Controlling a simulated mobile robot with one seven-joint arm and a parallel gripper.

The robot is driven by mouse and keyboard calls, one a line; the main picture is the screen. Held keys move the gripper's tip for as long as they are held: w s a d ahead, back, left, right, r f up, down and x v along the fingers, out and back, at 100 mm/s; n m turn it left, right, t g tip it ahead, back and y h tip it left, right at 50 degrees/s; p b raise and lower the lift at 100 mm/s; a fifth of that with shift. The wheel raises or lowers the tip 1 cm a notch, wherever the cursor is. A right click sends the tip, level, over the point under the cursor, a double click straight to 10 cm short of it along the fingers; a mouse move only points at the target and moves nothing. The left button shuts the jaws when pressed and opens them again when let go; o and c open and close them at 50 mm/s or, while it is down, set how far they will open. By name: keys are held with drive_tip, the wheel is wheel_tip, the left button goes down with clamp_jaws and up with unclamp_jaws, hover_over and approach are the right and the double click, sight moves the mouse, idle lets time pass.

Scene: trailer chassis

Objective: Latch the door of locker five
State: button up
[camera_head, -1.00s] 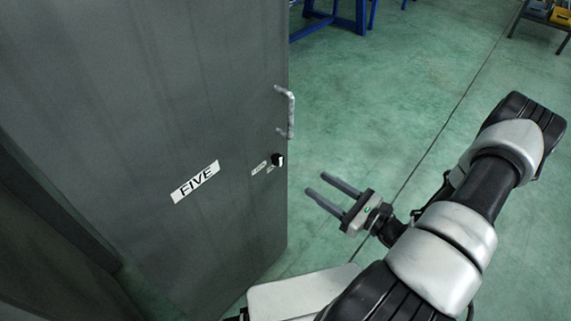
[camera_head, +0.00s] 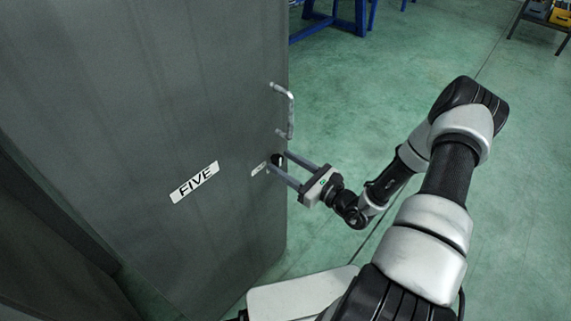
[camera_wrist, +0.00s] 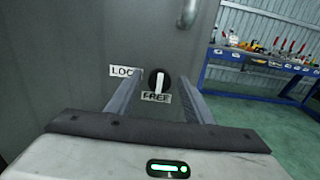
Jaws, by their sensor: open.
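The grey door (camera_head: 150,110) of locker five, with a white FIVE label (camera_head: 194,183), stands at the left in the head view. A metal handle (camera_head: 290,110) is near its right edge. Below the handle is a black latch knob (camera_head: 278,159). In the wrist view the knob (camera_wrist: 158,80) has a white pointer standing upright, its lower end toward the FREE label (camera_wrist: 156,97). A LOCK label (camera_wrist: 123,71), partly hidden by a finger, is to its left. My gripper (camera_head: 280,168) is open, its fingers on either side of the knob; contact cannot be told.
A blue workbench (camera_wrist: 262,62) with several tools stands behind at the right in the wrist view. A dark shelf with bins (camera_head: 545,20) is at the far right in the head view.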

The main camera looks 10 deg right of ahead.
drive_tip(key=shift+c, duration=0.4)
drive_tip(key=c, duration=0.9)
drive_tip(key=shift+c, duration=0.2)
drive_tip(key=shift+n, duration=0.3)
drive_tip(key=n, duration=0.3)
drive_tip(key=shift+a+n, duration=0.1)
drive_tip(key=shift+n, duration=0.3)
drive_tip(key=n+b, duration=0.1)
drive_tip(key=n, duration=0.3)
drive_tip(key=shift+s+f+n, duration=0.1)
drive_tip(key=shift+f+n, duration=0.05)
drive_tip(key=shift+n, duration=0.15)
drive_tip(key=n+b, duration=0.2)
drive_tip(key=n, duration=0.2)
drive_tip(key=shift+f, duration=0.1)
drive_tip(key=shift+n+b, duration=1.3)
drive_tip(key=shift+n, duration=1.1)
